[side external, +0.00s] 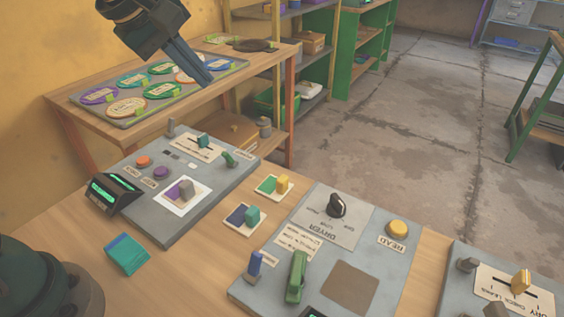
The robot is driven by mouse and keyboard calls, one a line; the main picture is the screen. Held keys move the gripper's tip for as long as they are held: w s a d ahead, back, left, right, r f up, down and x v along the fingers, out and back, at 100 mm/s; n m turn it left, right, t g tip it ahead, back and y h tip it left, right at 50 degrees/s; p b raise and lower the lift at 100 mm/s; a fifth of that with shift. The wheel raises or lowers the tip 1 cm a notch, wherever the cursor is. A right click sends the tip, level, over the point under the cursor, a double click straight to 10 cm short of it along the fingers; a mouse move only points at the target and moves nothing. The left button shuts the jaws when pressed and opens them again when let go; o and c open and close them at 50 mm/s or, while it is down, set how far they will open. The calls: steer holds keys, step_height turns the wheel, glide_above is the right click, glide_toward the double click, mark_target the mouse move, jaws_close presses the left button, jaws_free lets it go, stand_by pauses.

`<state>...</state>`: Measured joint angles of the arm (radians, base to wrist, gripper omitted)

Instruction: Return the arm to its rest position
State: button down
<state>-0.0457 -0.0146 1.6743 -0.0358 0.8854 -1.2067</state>
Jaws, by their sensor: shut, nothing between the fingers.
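My gripper (199,73) hangs at the top left of the side external view, dark with long blue-grey fingers. The fingers are shut together with nothing between them. It points down and to the right. In the picture it overlaps the tray of round plates (150,120) on the back wooden shelf, and it appears to be above the work area, apart from the panels. I cannot tell its exact height. The rest of my arm is mostly out of the frame.
A grey control panel (165,232) with a dark green-lit display (113,192) stands left. The dryer panel (385,262) has a black knob (336,206) and yellow button (398,229). Another panel (462,290) is at right. A teal block (126,254) lies on the wooden table (85,226).

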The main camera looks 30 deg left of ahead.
steer(key=s+f+m, duration=0.3)
steer(key=s+m, duration=0.4)
steer(key=s, duration=0.2)
steer(key=s+f+m+g, duration=0.1)
steer(key=s+f+m, duration=0.3)
steer(key=s+m, duration=0.3)
steer(key=shift+s+d+f+m, duration=0.3)
steer(key=shift+s+d, duration=0.15)
steer(key=shift+s, duration=0.5)
